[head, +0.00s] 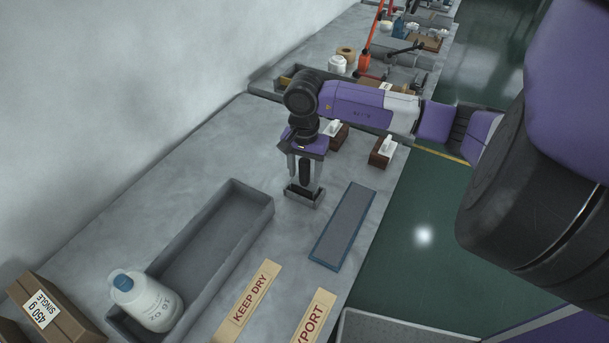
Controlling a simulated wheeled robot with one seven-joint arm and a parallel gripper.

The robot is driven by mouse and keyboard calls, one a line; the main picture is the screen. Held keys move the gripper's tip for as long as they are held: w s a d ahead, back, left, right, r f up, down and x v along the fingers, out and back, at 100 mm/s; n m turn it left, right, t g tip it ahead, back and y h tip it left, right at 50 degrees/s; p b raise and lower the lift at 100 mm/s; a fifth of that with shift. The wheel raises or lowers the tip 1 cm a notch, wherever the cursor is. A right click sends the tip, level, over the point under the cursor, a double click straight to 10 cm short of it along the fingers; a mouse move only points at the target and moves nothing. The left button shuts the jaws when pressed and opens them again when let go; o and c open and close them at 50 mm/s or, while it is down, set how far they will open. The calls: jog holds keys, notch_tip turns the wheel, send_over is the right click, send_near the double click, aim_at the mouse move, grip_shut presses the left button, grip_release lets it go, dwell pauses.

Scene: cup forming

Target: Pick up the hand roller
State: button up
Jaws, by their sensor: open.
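My gripper (304,186) points straight down over the grey worktop, with its two fingers apart. A dark upright piece (305,172) shows between the fingers; it looks like the handle of the hand roller, though I cannot be sure. Its lower end meets a small grey holder (303,198) on the worktop. The roller's head cannot be made out. The fingers stand on either side of the dark piece; whether they touch it is too small to tell.
A long grey tray (262,203) holding a white bottle (146,299) lies to the left. A blue-edged mat (343,226) lies right of the gripper, near the worktop edge. Two small brown boxes (382,151) (337,135) stand behind. KEEP DRY (247,299) and another label strip lie in front.

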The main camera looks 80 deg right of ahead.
grip_shut()
jog(key=shift+r, duration=0.15)
notch_tip(320, 180, up, 20)
jog(key=b, duration=0.3)
dwell(0.5)
